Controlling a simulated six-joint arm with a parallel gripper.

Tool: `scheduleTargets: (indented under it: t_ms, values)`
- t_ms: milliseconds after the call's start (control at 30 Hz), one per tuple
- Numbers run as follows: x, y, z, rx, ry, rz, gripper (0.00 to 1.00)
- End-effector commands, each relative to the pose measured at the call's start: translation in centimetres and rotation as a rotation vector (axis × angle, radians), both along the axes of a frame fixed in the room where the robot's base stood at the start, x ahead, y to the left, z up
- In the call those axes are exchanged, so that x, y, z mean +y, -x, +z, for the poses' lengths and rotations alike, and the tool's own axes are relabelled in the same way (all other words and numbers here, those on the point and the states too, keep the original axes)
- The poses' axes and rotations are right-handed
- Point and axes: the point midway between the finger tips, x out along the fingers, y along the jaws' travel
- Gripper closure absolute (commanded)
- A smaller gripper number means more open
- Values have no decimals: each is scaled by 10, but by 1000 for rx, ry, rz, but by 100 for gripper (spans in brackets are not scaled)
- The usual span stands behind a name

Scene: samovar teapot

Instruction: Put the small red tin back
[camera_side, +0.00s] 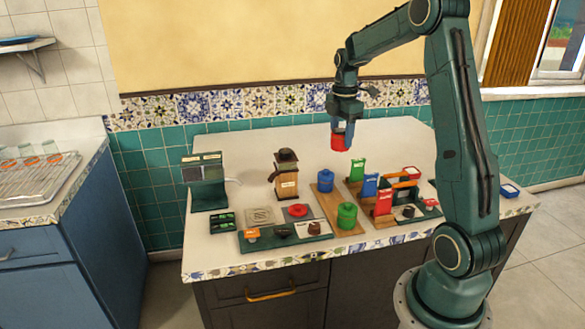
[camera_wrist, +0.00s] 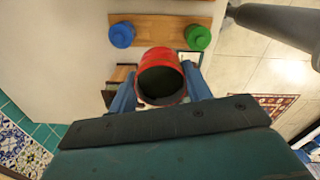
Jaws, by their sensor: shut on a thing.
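The small red tin (camera_side: 338,142) is held in the air above the counter by my gripper (camera_side: 342,124). In the wrist view the red tin (camera_wrist: 161,60) is between the two blue fingers of my gripper (camera_wrist: 160,82), with a dark round end facing the camera. A wooden board (camera_side: 325,205) lies on the counter below. A blue tin (camera_side: 325,180) stands at its far end and a green tin (camera_side: 347,216) at its near end. The wrist view also shows the blue tin (camera_wrist: 121,35) and green tin (camera_wrist: 198,38), with bare board (camera_wrist: 160,27) between them.
Right of the board, a rack holds a green packet (camera_side: 357,169), a blue packet (camera_side: 370,185) and a red packet (camera_side: 383,201). Left are a dark tray (camera_side: 270,241) with small items, a brown grinder (camera_side: 286,174) and a green machine (camera_side: 207,185). The back counter is clear.

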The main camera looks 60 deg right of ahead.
Motion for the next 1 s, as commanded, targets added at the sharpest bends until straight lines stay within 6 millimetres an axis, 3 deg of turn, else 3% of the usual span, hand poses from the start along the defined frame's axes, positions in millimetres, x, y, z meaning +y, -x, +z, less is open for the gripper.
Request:
scheduleTargets:
  t_ms: [167,367,1000]
  values:
    - [0,0,-2,1,-1,-1,79]
    - [0,0,-22,3,-3,0,79]
    - [1,1,-139,4,-3,1,79]
